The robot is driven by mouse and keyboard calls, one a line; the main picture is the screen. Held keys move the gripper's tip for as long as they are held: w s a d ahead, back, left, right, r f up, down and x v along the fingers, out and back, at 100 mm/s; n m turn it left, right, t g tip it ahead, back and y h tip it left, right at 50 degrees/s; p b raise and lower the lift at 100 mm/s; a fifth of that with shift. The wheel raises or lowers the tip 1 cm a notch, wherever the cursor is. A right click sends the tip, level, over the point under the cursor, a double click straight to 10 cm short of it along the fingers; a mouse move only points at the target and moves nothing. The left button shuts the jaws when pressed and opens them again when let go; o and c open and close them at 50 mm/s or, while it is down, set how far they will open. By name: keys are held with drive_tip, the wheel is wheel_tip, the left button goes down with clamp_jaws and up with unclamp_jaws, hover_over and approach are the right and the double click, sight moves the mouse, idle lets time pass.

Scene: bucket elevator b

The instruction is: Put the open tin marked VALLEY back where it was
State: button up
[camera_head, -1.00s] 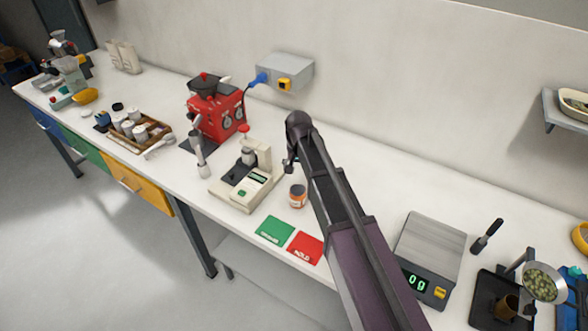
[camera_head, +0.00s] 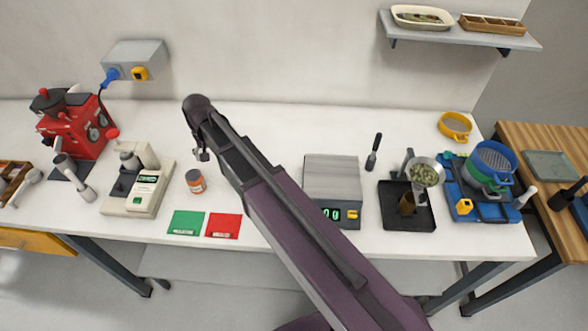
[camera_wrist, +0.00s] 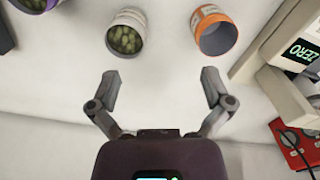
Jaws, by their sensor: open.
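My gripper (camera_wrist: 160,90) is open and empty in the wrist view. In the head view its end (camera_head: 202,152) is over the white bench, behind a tin with an orange label (camera_head: 195,182). In the wrist view that open tin (camera_wrist: 214,33) stands ahead and right of the fingers, dark inside. A pale tin holding green beans (camera_wrist: 126,34) stands ahead and left. A third round container with a purple edge (camera_wrist: 37,4) is cut off at the upper left. None touches the fingers. I cannot read VALLEY on any tin. My arm hides part of the bench in the head view.
A cream meter (camera_head: 140,190) stands left of the orange tin. Green (camera_head: 186,223) and red (camera_head: 223,226) cards lie in front. A scale (camera_head: 332,180) is right of my arm. A red machine (camera_head: 75,130) stands far left. Bare bench lies behind my gripper.

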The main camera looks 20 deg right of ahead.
drive_tip(key=s+d, duration=0.6)
drive_tip(key=d, duration=0.5)
drive_tip(key=s+d, duration=0.7)
drive_tip(key=d, duration=0.5)
drive_tip(key=shift+d, duration=0.3)
